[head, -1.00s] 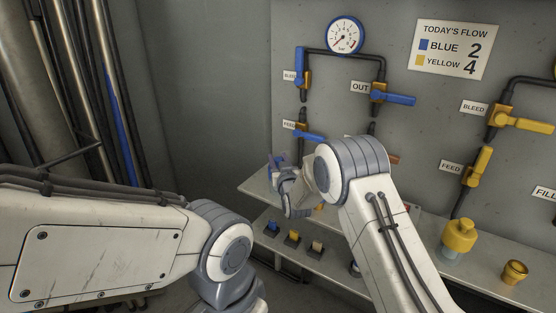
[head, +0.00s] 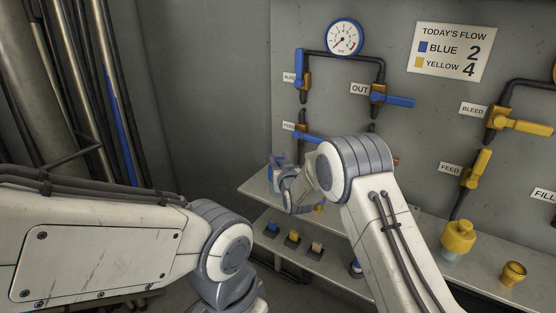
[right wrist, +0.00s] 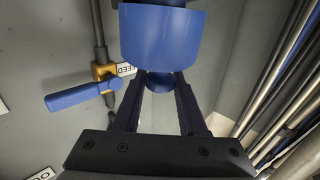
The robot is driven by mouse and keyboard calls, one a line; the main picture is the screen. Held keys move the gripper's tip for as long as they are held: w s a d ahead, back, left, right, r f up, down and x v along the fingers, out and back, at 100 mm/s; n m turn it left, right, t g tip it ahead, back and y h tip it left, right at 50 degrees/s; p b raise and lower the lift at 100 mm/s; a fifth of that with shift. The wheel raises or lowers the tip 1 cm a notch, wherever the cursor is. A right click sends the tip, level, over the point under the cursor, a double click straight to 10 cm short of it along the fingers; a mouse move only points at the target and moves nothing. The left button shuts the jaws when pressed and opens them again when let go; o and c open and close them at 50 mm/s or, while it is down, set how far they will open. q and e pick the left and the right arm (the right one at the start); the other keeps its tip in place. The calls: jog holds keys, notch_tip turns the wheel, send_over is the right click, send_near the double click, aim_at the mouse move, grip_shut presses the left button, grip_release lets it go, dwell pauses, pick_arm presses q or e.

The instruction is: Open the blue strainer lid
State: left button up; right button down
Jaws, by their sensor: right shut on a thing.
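The blue strainer lid (right wrist: 163,38) fills the top middle of the right wrist view, with a round blue knob (right wrist: 160,83). My right gripper (right wrist: 160,79) is shut on that knob, one dark finger on each side. In the head view, a small blue part (head: 275,160) shows at the far left end of the shelf, beside my right wrist. My right arm hides most of the strainer there. I cannot tell whether the lid is seated or raised. My left arm crosses the lower left of the head view; its gripper is out of view.
The blue feed valve handle (right wrist: 77,97) is close to the lid. A yellow-lidded strainer (head: 458,238) and a yellow cup (head: 513,272) stand on the shelf to the right. Several small coloured items sit on the lower shelf. Pipes (head: 100,90) rise at the left.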

jog(key=w+m+g+p, duration=0.1)
jog(key=w+d+r+m+g+p, duration=0.1)
jog(key=p, duration=0.1)
jog(key=shift+w+d+r+g, duration=0.1)
jog(key=shift+d+r+g, duration=0.15)
jog(key=shift+g, duration=0.05)
jog(key=w+m+g+p, duration=0.1)
jog(key=p, duration=0.2)
jog(key=shift+w+d, duration=0.15)
jog(key=shift+d, duration=0.25)
jog(key=shift+w+d+f+m+g+p, duration=0.1)
jog(key=shift+w+f+m+g+p, duration=0.15)
jog(key=shift+g+p, duration=0.4)
jog(key=shift+s, duration=0.1)
